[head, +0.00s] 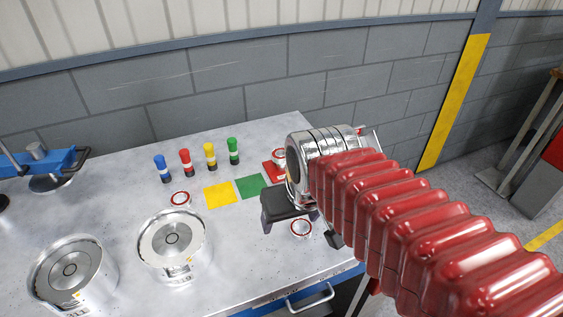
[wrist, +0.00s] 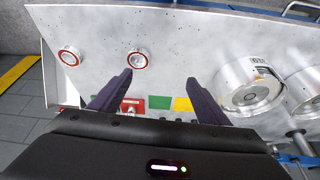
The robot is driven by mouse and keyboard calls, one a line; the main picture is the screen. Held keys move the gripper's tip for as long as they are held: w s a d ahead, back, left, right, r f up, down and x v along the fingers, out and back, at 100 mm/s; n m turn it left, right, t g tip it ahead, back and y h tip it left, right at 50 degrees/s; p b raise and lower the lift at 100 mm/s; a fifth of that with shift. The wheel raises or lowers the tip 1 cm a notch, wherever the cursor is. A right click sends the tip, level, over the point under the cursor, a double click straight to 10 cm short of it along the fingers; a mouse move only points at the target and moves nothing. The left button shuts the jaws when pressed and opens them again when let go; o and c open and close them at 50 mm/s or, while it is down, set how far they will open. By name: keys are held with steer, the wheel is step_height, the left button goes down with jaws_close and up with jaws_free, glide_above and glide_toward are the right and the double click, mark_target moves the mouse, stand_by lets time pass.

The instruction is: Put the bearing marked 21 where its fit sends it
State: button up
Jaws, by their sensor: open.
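Several small round bearings with red rings lie on the grey bench. In the head view one (head: 180,198) is left of the yellow pad, one (head: 301,228) is in front of my gripper, and one (head: 279,155) is by the red pad (head: 268,166), partly hidden. The wrist view shows one bearing (wrist: 137,60) just beyond my left fingertip and another (wrist: 69,57) farther left. No number is legible, so I cannot tell which is 21. My gripper (wrist: 160,76) is open and empty above the bench, its fingers apart. The yellow pad (head: 219,195) and green pad (head: 251,186) look bare.
Blue (head: 163,169), red (head: 186,162), yellow (head: 210,155) and green (head: 233,151) posts stand behind the pads. Two metal drums (head: 171,243) (head: 72,274) stand at the front left. A blue clamp-like device (head: 45,162) is at the far left.

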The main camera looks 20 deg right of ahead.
steer(key=w+d+r+n, duration=0.1)
steer(key=w+d, duration=0.4)
steer(key=w, duration=0.7)
steer(key=w+d+r+n, duration=0.2)
steer(key=w+d+r, duration=0.2)
steer(key=w, duration=0.8)
steer(key=shift+d+y, duration=0.3)
steer(key=shift+d, duration=0.55)
glide_toward(281, 155)
steer(key=shift+x, duration=1)
steer(key=shift+x, duration=2.6)
steer(key=shift+s, duration=0.1)
